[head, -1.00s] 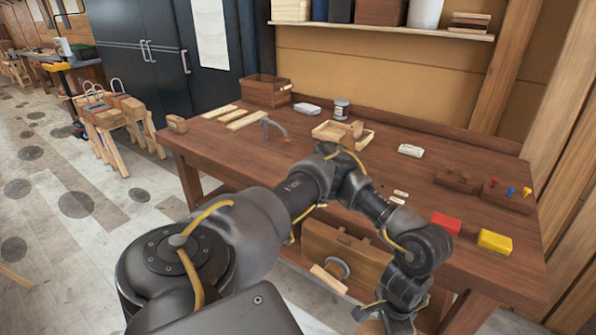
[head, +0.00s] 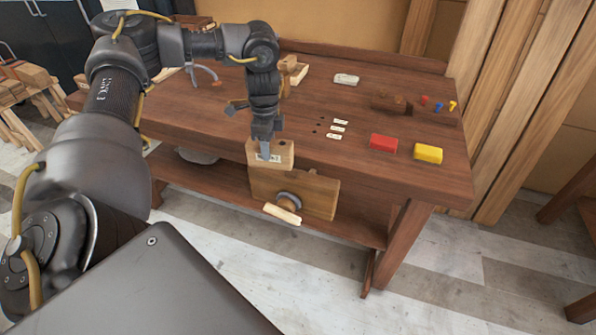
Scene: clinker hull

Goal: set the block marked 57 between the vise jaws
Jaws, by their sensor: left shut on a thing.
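My left gripper (head: 265,150) is shut on a light wooden block (head: 285,156) near the bench's front edge. The block has a dark hole in its top and a pale plate on its front; the number is too small to read. The wooden vise (head: 319,196) is on the bench front, with a round screw and a pale handle (head: 283,213). The block is at the top left of the vise's front jaw and overlaps it in the picture. I cannot tell whether it is between the jaws or above them. My right gripper is not in view.
On the bench (head: 345,167) are a red box (head: 383,144), a yellow box (head: 428,154), a wooden rack (head: 390,103), coloured pegs (head: 437,106) and a white block (head: 346,80). Small white labels (head: 337,128) lie beside dark holes right of the gripper.

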